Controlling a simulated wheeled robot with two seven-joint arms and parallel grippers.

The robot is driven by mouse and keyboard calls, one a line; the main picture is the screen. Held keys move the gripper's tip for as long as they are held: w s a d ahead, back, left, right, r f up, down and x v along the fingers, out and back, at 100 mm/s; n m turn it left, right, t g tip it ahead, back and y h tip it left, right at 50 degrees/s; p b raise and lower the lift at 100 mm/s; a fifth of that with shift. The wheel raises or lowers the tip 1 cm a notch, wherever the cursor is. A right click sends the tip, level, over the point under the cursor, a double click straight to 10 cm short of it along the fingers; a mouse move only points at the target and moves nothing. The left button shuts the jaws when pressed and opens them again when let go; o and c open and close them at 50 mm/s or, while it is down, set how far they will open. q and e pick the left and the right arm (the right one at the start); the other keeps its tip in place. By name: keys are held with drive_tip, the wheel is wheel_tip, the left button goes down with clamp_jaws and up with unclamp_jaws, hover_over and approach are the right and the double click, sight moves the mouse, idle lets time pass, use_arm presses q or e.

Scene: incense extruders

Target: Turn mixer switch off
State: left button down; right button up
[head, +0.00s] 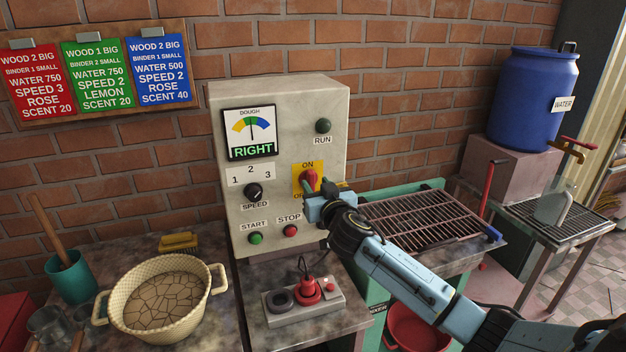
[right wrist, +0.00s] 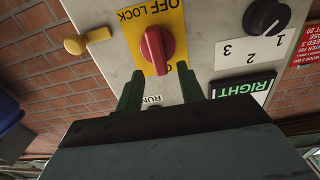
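The mixer switch (head: 310,178) is a red rotary knob on a yellow plate marked ON at the top, on the front of a grey control box (head: 285,110). In the right wrist view, which is upside down, the red knob (right wrist: 156,48) stands upright, in line with the ON and OFF LOCK labels. My right gripper (head: 318,190) is at the switch. Its two green fingers (right wrist: 160,78) are open, one to each side of the knob's ON end. I cannot tell whether they touch it. The gripper partly hides the OFF label in the head view. My left gripper is not in view.
The box also carries a dough gauge (head: 250,134) reading RIGHT, a dark green RUN lamp (head: 323,126), a speed dial (head: 253,192), and START (head: 255,238) and STOP (head: 290,231) buttons. A yellow knob (right wrist: 75,46) sticks out beside the box.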

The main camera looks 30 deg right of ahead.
sight(312, 179)
drive_tip(key=shift+x, duration=1.7)
clamp_jaws()
